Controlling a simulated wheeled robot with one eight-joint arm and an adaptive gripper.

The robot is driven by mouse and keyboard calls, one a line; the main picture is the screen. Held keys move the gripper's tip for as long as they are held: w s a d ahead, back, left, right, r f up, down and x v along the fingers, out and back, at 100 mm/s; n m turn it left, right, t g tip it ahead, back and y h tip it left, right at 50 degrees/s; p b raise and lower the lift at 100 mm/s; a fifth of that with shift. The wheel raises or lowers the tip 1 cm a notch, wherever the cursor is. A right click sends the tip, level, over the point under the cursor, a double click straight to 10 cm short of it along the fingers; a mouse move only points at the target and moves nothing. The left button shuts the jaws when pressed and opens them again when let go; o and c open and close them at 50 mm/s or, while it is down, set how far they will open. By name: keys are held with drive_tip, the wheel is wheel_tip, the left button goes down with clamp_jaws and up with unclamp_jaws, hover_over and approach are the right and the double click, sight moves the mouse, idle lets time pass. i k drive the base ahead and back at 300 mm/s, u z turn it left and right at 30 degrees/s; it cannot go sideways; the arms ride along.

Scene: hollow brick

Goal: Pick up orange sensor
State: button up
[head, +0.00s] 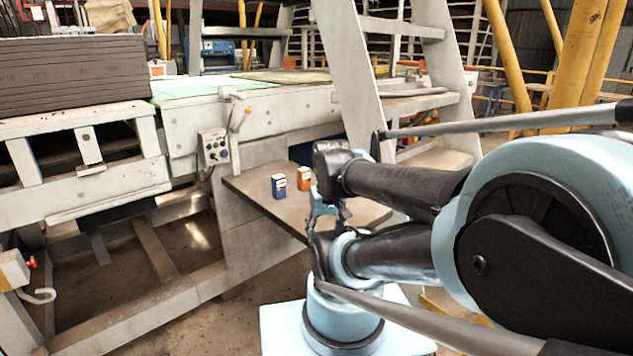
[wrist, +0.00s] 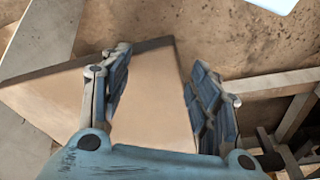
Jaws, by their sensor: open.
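The orange sensor (head: 304,178) is a small upright box with a pale label. It stands on a brown shelf (head: 246,185) in the head view, towards the shelf's back edge. My gripper (head: 322,210) is in front of and a little right of it in the head view, apart from it. In the wrist view my gripper (wrist: 155,95) has its two fingers spread with nothing between them. Below the fingers lies a bare part of the shelf (wrist: 150,115) and its corner. The orange sensor is not in the wrist view.
A dark blue box (head: 279,187) stands just left of the orange sensor. A control panel with knobs (head: 215,147) is on the machine frame behind. A white ladder (head: 365,75) rises behind the shelf. The shelf's front left part is clear.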

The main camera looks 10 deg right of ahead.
sight(303, 175)
drive_tip(key=u, duration=1.1)
drive_tip(key=k, duration=1.4)
drive_tip(key=z, duration=0.75)
drive_tip(key=i, duration=1)
drive_tip(key=u, duration=0.05)
